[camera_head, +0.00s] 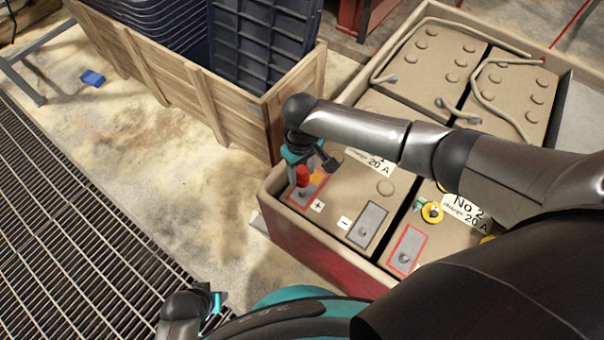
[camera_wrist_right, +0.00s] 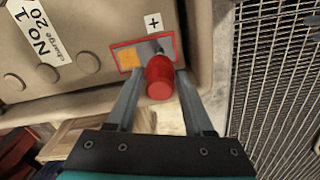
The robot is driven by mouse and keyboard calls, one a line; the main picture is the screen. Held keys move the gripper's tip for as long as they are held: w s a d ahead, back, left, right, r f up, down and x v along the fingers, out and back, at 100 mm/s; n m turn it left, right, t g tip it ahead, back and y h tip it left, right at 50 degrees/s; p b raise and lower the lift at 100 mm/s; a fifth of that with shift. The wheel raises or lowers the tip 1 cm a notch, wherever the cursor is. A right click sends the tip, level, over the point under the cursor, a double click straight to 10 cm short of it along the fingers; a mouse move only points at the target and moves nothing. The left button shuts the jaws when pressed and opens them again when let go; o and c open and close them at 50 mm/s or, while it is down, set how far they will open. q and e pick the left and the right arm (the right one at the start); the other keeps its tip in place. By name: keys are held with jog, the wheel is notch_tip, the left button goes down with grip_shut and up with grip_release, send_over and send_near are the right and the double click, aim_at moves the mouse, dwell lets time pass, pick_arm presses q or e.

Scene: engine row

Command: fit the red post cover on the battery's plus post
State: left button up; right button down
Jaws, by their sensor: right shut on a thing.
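The red post cover (camera_head: 302,175) is held in my right gripper (camera_head: 306,168), above the red-outlined plate of the No 1 battery (camera_head: 345,205). In the right wrist view, the cover (camera_wrist_right: 160,80) sits between the two fingers (camera_wrist_right: 160,92). The plus post (camera_wrist_right: 160,52) shows partly just beyond the cover, beside the plus label (camera_wrist_right: 153,22). I cannot tell whether cover and post touch. An orange patch (camera_wrist_right: 129,59) lies on the plate. My left gripper (camera_head: 215,302) is low at the bottom left, mostly hidden; its jaws are unclear.
The minus post (camera_head: 362,231) and the No 2 battery (camera_head: 440,240) are close by. A yellow ring-shaped item (camera_head: 432,211) lies on No 2. Cables loop over the rear batteries. A wooden crate (camera_head: 200,100) with dark bins stands behind on the left; floor grating (camera_head: 70,230) lies left.

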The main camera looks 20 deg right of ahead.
aim_at(302, 191)
pick_arm(q)
jog(key=shift+s, duration=0.1)
dwell(0.3)
pick_arm(e)
jog(key=shift+r+p, duration=0.1)
jog(key=shift+p, duration=0.4)
jog(key=shift+f+b, duration=0.35)
jog(key=shift+f, duration=0.15)
jog(key=shift+f+b, duration=0.6)
jog(key=shift+f, duration=0.35)
jog(key=shift+f+b, duration=0.9)
jog(key=shift+f, duration=0.55)
pick_arm(q)
jog(key=w+d+r+t, duration=0.1)
jog(key=w+r, duration=0.2)
jog(key=r, duration=0.3)
jog(key=shift+w+d+r+b, duration=0.15)
jog(key=shift+w+r+b, duration=0.2)
jog(key=shift+r+b, duration=0.05)
pick_arm(e)
jog(key=shift+f, duration=0.95)
jog(key=shift+c, duration=1)
grip_release()
